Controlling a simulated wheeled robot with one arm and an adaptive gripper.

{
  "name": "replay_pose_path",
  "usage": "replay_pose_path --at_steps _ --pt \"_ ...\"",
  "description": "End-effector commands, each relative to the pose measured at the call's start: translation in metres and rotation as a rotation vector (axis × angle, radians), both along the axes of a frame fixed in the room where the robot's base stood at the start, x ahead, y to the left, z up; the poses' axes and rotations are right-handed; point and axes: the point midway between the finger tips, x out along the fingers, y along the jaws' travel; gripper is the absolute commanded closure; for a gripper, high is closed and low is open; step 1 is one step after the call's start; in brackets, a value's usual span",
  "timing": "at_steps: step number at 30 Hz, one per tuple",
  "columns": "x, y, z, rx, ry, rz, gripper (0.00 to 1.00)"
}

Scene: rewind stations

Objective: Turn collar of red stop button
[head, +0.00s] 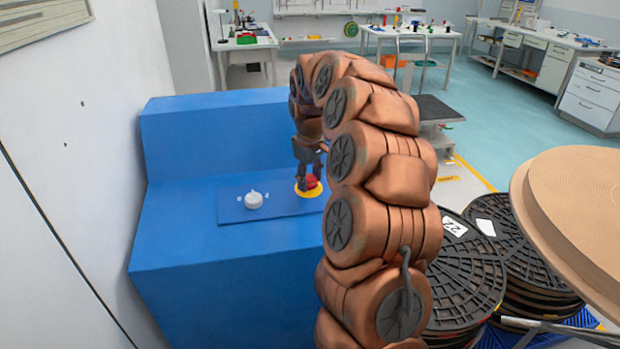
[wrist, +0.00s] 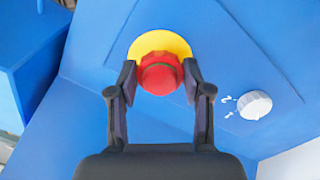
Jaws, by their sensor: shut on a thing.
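The red stop button (wrist: 160,76) sits on a yellow round plate (wrist: 150,42) on the sloped blue panel. My gripper (wrist: 159,80) has one finger on each side of the button's red collar and is shut on it. In the head view the button (head: 310,182) and its yellow plate (head: 302,192) show below my gripper (head: 307,172), partly hidden by the fingers. Any marks on the button's top are too small to read.
A white knob (head: 254,200) with small markings stands on the same blue panel (head: 232,211), and it also shows in the wrist view (wrist: 254,105). Stacked black reels (head: 462,275) and a large tan disc (head: 580,200) stand at the right. A white wall (head: 70,150) borders the left.

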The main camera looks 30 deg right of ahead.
Motion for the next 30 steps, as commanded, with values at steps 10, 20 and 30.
replay_pose_path --at_steps 10,20,30 --pt "0.0 0.0 -0.001 0.0 0.002 0.001 0.26" --pt "0.0 0.0 0.003 0.0 0.0 0.001 0.26" --pt "-0.004 0.003 0.055 -0.002 -0.006 -0.001 0.26"
